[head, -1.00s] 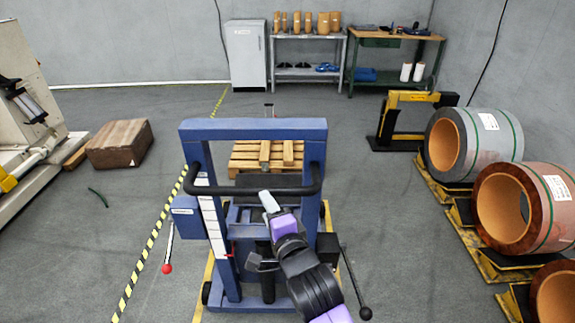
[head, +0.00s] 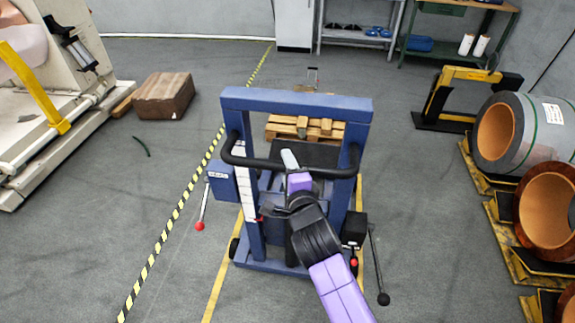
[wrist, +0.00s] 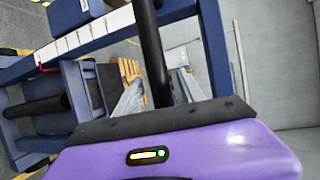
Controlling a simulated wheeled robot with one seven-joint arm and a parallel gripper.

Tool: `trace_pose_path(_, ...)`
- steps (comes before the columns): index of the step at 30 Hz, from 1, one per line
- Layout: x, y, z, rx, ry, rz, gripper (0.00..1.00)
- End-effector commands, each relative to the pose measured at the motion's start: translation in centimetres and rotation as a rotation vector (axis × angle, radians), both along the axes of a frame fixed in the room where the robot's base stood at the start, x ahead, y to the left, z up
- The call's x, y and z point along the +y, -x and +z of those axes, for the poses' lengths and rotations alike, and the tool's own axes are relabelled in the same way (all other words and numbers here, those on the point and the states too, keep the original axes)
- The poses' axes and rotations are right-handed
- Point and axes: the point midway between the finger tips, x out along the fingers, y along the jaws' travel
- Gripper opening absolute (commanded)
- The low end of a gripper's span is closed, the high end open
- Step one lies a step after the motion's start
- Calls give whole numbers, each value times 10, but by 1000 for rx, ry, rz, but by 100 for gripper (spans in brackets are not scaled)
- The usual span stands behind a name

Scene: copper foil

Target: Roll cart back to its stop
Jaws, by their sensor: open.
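The cart is a blue upright frame (head: 297,103) on a low blue base, standing between yellow floor lines. Its black handle bar (head: 320,167) runs across the near side below the top beam. My gripper (head: 289,158) is at the middle of this bar. In the wrist view the black bar (wrist: 151,45) passes between my gripper's two grey fingers (wrist: 158,88), which are apart. Whether they touch the bar I cannot tell. I cannot make out the stop; the cart and my arm hide part of the floor around the base.
A red-knobbed lever (head: 202,207) sticks out at the cart's left, a black-knobbed lever (head: 377,265) at its right. A wooden pallet (head: 335,134) lies beyond. Copper coils (head: 548,205) line the right side. A cardboard box (head: 163,96) and a machine (head: 30,140) stand left.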

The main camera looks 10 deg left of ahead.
Motion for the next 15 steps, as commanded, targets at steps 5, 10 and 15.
trace_pose_path(5, 2, -4, -1, 0, 0, 0, 47)
trace_pose_path(10, 1, -4, -1, 0, 0, 0, 47)
trace_pose_path(15, 1, -4, -1, 0, 0, 0, 15)
